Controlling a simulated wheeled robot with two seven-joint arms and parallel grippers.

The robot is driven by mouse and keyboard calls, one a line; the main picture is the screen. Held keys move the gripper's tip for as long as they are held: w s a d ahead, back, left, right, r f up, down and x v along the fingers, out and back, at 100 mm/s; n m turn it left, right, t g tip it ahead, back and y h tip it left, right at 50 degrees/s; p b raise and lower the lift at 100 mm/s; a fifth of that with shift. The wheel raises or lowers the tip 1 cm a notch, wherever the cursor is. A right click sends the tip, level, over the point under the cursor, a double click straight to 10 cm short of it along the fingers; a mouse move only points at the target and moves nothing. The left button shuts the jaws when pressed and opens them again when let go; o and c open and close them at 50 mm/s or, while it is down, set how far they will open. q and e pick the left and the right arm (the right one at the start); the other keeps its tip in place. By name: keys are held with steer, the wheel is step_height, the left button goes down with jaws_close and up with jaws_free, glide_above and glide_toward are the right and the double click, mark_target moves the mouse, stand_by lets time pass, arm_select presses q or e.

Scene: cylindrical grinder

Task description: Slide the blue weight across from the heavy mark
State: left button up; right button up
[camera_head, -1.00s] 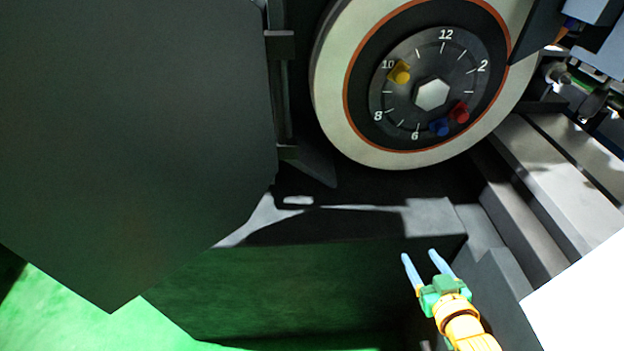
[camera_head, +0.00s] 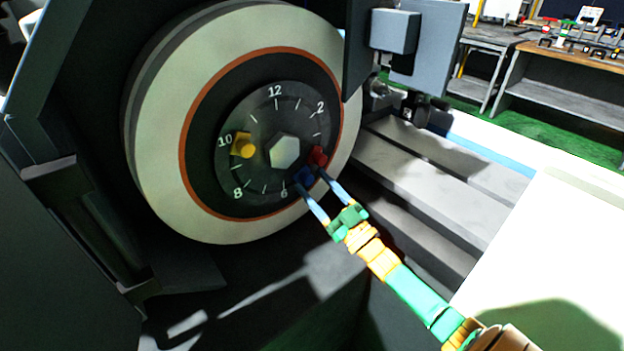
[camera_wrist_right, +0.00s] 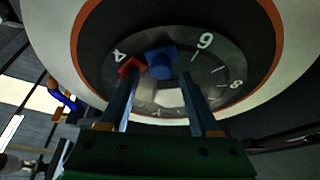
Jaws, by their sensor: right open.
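The blue weight (camera_head: 304,175) sits on the dark numbered dial (camera_head: 262,115) of the grinding wheel, between the 6 and the red weight (camera_head: 318,157). My right gripper (camera_head: 310,179) is open, its two fingertips at the dial near the blue weight. In the right wrist view, the blue weight (camera_wrist_right: 161,62) lies ahead of and between the open fingers (camera_wrist_right: 158,80). The red weight (camera_wrist_right: 129,67) is close to the left fingertip there; I cannot tell if they touch. A yellow weight (camera_head: 243,146) sits near the 10. No mark labelled heavy is readable. My left gripper is not in view.
A pale hexagonal hub (camera_head: 285,152) is at the dial's centre. The pale wheel rim (camera_head: 165,195) surrounds it. Grey machine rails (camera_head: 430,185) run to the right, and a grey block (camera_head: 395,30) stands above right. Benches (camera_head: 560,80) are farther back.

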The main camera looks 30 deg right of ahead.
steer(key=shift+w+f, duration=0.15)
steer(key=shift+w, duration=0.8)
steer(key=shift+s, duration=0.3)
steer(key=c, duration=0.5)
jaws_close()
